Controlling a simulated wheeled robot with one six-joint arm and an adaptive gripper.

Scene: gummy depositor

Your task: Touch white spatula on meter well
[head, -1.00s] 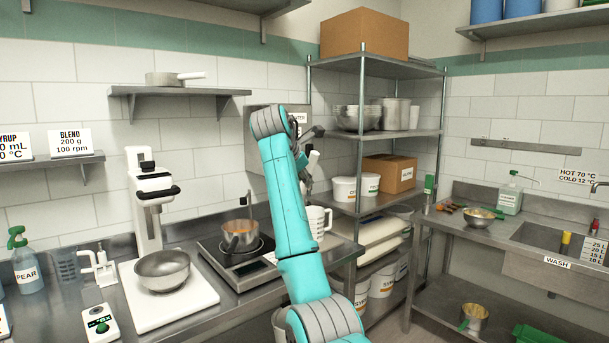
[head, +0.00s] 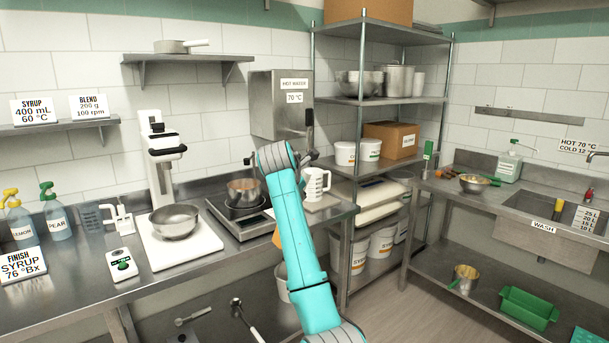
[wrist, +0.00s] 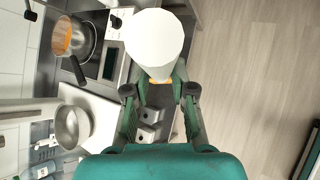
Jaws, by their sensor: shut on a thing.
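My gripper (wrist: 160,86) is shut on the white spatula (wrist: 155,42), whose pale rounded end faces the wrist camera between the green fingers. The well is too small to make out clearly.
A steel bowl (head: 174,221) sits on the white mixer base beside the meter. A pot with orange contents (head: 243,191) stands on the hot plate. A white jug (head: 315,184) is near my arm. Spray bottles (head: 57,213) and a sign (head: 24,265) stand at the left.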

